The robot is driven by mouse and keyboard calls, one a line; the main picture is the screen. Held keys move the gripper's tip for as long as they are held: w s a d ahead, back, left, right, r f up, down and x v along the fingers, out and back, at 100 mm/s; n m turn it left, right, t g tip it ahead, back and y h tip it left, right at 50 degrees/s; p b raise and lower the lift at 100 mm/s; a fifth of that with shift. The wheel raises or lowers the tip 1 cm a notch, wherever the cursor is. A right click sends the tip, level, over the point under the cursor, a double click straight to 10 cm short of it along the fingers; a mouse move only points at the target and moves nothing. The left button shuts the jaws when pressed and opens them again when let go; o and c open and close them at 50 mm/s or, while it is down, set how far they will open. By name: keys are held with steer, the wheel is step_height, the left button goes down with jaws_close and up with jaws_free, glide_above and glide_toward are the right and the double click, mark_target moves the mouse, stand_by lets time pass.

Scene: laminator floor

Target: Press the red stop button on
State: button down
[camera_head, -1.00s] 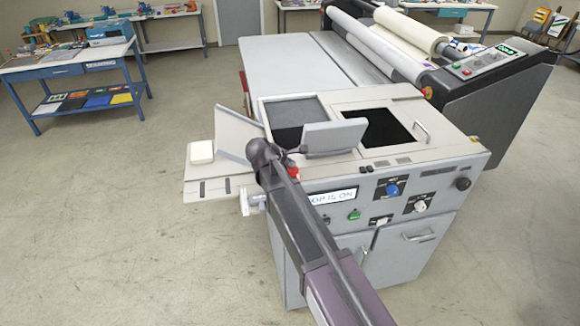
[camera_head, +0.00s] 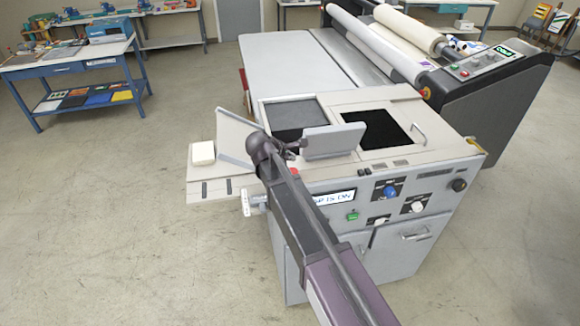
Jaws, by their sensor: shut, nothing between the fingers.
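A small red button (camera_head: 294,171) shows at the top front edge of the grey machine (camera_head: 440,171), just right of my arm. My arm covers the panel to its left. My gripper (camera_head: 297,146) is small and dark at the arm's far end. It is shut and empty, and shows above the red button, apart from it in the picture. The fingertips are hard to make out. A lit display (camera_head: 335,197) below the button is partly hidden by my arm; its visible text ends in "IS ON".
The panel also has a blue knob (camera_head: 390,191), a green button (camera_head: 352,215) and white knobs (camera_head: 416,207). A raised grey flap (camera_head: 333,141) stands close right of my gripper. A tilted plate (camera_head: 236,138) is at left. A roll laminator (camera_head: 490,95) stands behind.

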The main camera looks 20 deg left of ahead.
steer(key=shift+r+p, duration=0.65)
steer(key=shift+r, duration=0.25)
steer(key=shift+w, duration=0.15)
stand_by(0.7)
